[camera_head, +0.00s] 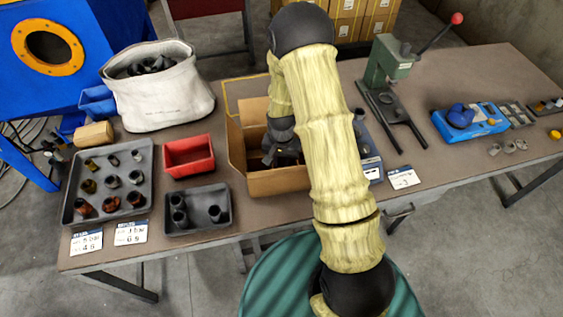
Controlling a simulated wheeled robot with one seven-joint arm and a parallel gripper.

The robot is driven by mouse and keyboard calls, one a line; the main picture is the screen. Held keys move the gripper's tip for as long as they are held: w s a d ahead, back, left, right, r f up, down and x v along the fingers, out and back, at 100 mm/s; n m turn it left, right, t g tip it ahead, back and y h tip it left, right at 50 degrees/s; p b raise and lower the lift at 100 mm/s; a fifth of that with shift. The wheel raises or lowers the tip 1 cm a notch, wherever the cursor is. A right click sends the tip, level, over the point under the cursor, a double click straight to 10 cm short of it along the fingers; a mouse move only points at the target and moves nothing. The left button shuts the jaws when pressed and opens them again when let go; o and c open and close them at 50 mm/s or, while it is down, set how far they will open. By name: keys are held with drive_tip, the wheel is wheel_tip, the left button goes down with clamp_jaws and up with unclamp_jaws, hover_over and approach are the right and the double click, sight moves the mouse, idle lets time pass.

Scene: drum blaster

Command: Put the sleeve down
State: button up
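My gripper (282,150) points down into an open brown cardboard box (280,183) in the middle of the table. The forearm hides part of the box. The fingertips are dark and small, and I cannot tell whether they are apart or hold a sleeve. Several dark and brownish sleeves (113,181) stand in the large grey tray (146,192) at the left. Dark sleeves (180,219) also sit in the smaller grey tray (196,229), left of the box and apart from my gripper.
A red bin (189,157) and a white fabric sack (165,100) of dark parts stand left of the box. A green lever press (389,62) and a blue fixture (466,123) stand to the right. Bare tabletop (455,75) shows at the back right.

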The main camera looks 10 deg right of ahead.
wheel_tip(320, 180, up, 11)
drive_tip(key=b, duration=0.1)
drive_tip(key=shift+r, duration=0.15)
idle(0.6)
drive_tip(key=s+d+r+n+t, duration=0.1)
drive_tip(key=s+r+n, duration=0.1)
drive_tip(key=s+r, duration=0.2)
drive_tip(key=s+r+n+t, duration=0.1)
drive_tip(key=s+r+n, duration=0.2)
drive_tip(key=s, duration=0.7)
wheel_tip(320, 180, up, 2)
drive_tip(key=shift+s+d+r+t, duration=0.1)
drive_tip(key=shift+s+d+t, duration=0.05)
drive_tip(key=shift+d+t, duration=0.2)
idle(0.4)
